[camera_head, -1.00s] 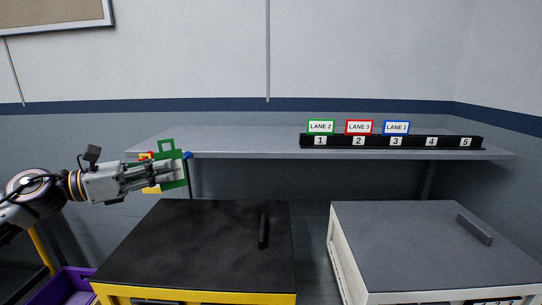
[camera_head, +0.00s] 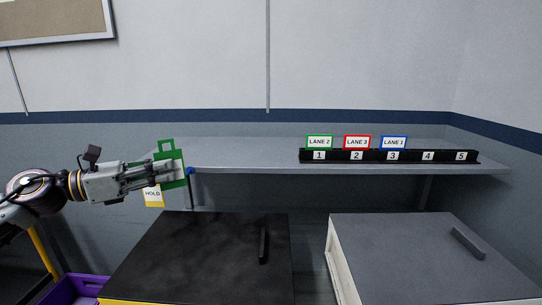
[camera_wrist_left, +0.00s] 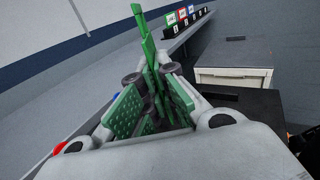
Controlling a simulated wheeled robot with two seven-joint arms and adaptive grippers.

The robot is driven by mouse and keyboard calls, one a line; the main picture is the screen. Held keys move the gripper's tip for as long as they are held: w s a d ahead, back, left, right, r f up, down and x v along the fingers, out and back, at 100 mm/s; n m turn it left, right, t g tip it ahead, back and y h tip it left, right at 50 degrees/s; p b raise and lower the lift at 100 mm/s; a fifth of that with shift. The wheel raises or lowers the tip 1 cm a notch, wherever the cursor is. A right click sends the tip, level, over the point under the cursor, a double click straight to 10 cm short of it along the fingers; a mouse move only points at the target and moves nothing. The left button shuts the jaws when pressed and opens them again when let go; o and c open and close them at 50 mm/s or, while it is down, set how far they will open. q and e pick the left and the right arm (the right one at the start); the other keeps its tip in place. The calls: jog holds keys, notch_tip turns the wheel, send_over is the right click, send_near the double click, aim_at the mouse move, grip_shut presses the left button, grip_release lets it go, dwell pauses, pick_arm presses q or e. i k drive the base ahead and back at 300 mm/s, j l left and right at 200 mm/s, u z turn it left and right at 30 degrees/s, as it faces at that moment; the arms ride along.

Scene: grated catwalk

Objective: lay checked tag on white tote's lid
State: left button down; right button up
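My left gripper (camera_head: 176,172) is shut on a green tag (camera_head: 165,154) with a handle-like loop on top. It holds the tag upright in front of the shelf's left end; the tag's writing is hidden or turned away. In the left wrist view the green tag (camera_wrist_left: 148,45) stands between the fingers (camera_wrist_left: 155,80). The white tote (camera_head: 341,270), at the right, has a flat grey lid (camera_head: 410,250) with a dark bar handle (camera_head: 468,242). The tote also shows in the left wrist view (camera_wrist_left: 232,77), away from the gripper. My right gripper is not in view.
A yellow HOLD tag (camera_head: 153,194) hangs below my gripper. A blue peg (camera_head: 191,170) is beside it. A yellow tote with a black lid (camera_head: 200,250) stands left of the white tote. A numbered rack (camera_head: 410,156) holds lane signs on the shelf (camera_head: 245,158). A purple bin (camera_head: 75,290) is lower left.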

aim_at(390, 247)
jog(key=k+j, duration=0.15)
jog(key=j, duration=0.15)
jog(key=k+j, duration=0.1)
jog(key=j, duration=0.25)
jog(key=k+j, duration=0.15)
jog(key=j, duration=0.15)
jog(key=k+j, duration=0.1)
jog(key=j, duration=0.25)
